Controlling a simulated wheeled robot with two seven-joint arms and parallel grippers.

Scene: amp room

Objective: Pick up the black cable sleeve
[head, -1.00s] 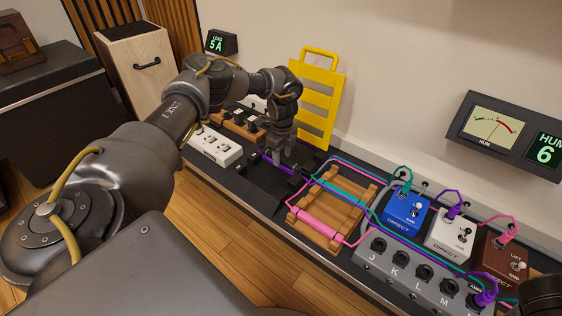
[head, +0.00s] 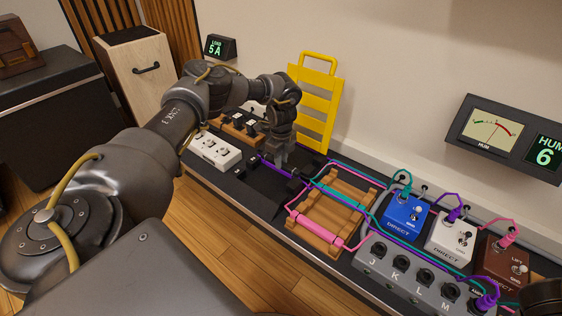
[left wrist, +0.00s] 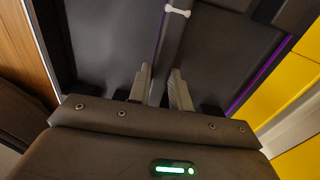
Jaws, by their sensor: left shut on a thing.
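My left gripper (head: 279,162) reaches down over the dark tray left of the wooden rack. In the left wrist view its two fingers (left wrist: 160,88) are closed on a dark, narrow strip, which I take to be the black cable sleeve (left wrist: 172,42); a small white tie crosses its far end. A purple cable (left wrist: 160,30) runs alongside it. In the head view, a dark piece at the rack's left end, by the purple cable (head: 272,165), is partly hidden by the gripper. My right gripper is not clearly seen.
The wooden rack (head: 318,214) carries a teal sleeve (head: 345,197) and a pink sleeve (head: 318,229). Blue (head: 404,214), white (head: 450,238) and brown (head: 502,262) pedals stand right. A yellow slatted panel (head: 318,98) leans on the wall behind. A white box (head: 217,152) stands left.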

